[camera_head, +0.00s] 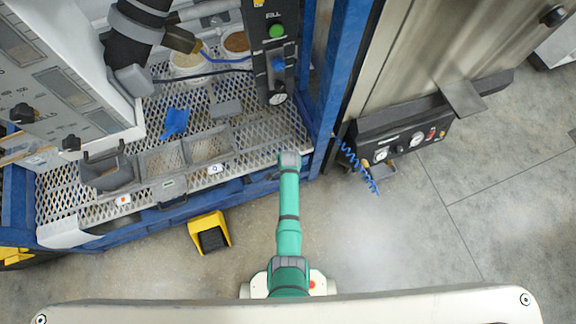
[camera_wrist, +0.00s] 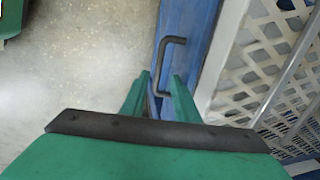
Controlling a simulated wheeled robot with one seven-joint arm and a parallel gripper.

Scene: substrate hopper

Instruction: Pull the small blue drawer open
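In the wrist view, a blue front (camera_wrist: 198,35) with a dark, bent bar handle (camera_wrist: 173,40) runs up the middle. I take it to be the small blue drawer; no gap shows around it. My green gripper (camera_wrist: 161,75) is open, with one finger on each side of the lower part of the handle bar. I cannot tell whether the fingers touch the bar. In the head view, my arm reaches to the right end of the bench's blue front edge (camera_head: 232,190); my fingers are hidden there.
A yellow foot pedal (camera_head: 208,232) stands on the floor to the left. A blue post (camera_head: 340,75) and a coiled blue hose (camera_head: 358,168) are right of my arm.

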